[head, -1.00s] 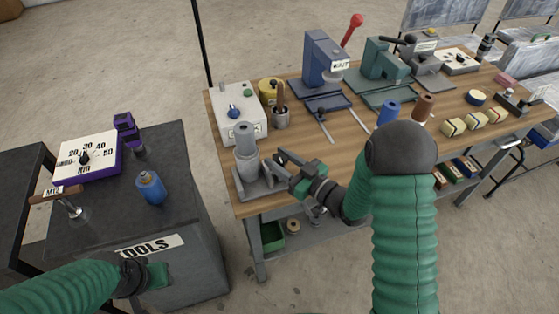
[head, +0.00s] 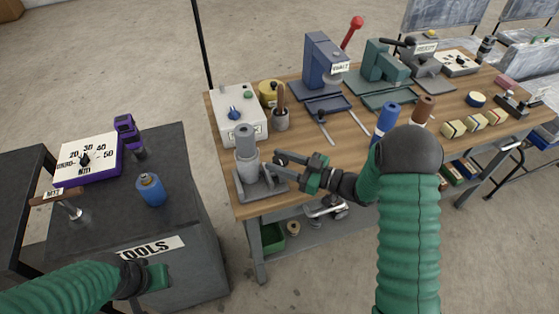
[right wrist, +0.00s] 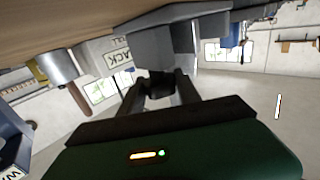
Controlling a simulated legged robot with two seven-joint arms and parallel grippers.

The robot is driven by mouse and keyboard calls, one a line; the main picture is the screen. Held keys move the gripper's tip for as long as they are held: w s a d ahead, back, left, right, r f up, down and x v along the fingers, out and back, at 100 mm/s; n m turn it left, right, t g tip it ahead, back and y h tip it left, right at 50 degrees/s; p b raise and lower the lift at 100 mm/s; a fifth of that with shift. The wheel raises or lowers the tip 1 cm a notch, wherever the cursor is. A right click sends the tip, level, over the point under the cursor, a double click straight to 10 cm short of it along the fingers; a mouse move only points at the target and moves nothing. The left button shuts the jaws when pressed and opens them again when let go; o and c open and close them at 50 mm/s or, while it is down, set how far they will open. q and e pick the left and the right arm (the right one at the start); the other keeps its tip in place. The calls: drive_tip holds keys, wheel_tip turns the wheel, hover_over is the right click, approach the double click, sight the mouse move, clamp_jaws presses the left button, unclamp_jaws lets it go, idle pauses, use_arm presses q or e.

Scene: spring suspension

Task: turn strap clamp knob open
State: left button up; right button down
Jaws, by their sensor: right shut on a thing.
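A grey clamp stand (head: 262,187) holds an upright grey cylinder (head: 246,160) at the near left corner of the workbench. My right gripper (head: 278,169) is at the right side of this stand. In the right wrist view, its two fingers (right wrist: 160,90) are closed on a small dark knob (right wrist: 160,80) in front of a grey block. In the head view the knob is mostly hidden by the fingers. My left gripper (head: 150,278) is low at the left, in front of the tool cabinet, and its jaws do not show clearly.
A white control box (head: 238,113) and a cup with a wooden-handled tool (head: 281,119) stand behind the clamp. Blue (head: 387,118) and brown (head: 423,108) cylinders are to the right, near my right arm. The tool cabinet (head: 165,215) stands left of the bench.

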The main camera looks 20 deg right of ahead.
drive_tip(key=c, duration=1.1)
unclamp_jaws()
drive_tip(key=shift+c, duration=0.2)
drive_tip(key=shift+d, duration=0.1)
drive_tip(key=v, duration=1.7)
